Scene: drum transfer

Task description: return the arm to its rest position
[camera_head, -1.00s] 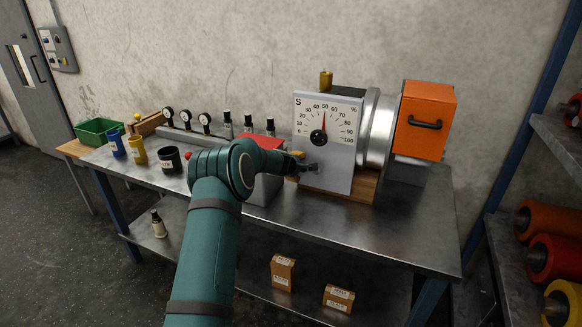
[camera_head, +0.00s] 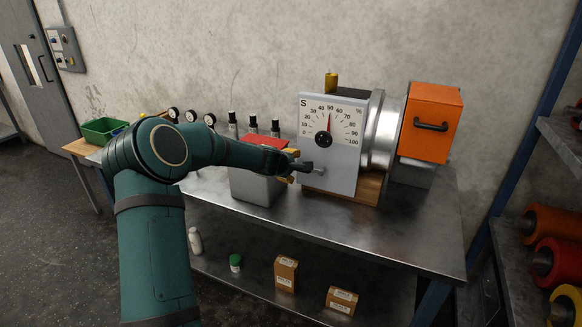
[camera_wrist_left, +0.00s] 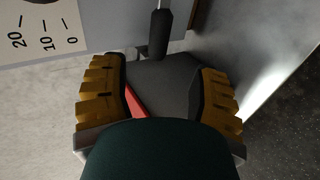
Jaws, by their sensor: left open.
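My left arm reaches in from the lower left of the head view. Its gripper (camera_head: 291,166) is beside the lower left of the white dial panel (camera_head: 313,172), by a short dark lever (camera_head: 308,167). In the left wrist view, the gripper (camera_wrist_left: 162,95) has its two yellow-padded fingers wide apart. The lever (camera_wrist_left: 159,33) shows beyond the fingertips, and nothing is held. Whether the gripper touches the lever cannot be told. The red dial needle (camera_head: 330,120) points near 50. The right gripper is not in view.
A grey box with a red top (camera_head: 255,185) stands just below my forearm. A silver drum (camera_head: 384,130) with an orange cover (camera_head: 432,120) is right of the panel. Small bottles and gauges stand behind my arm. The front right of the steel table (camera_head: 400,230) is clear.

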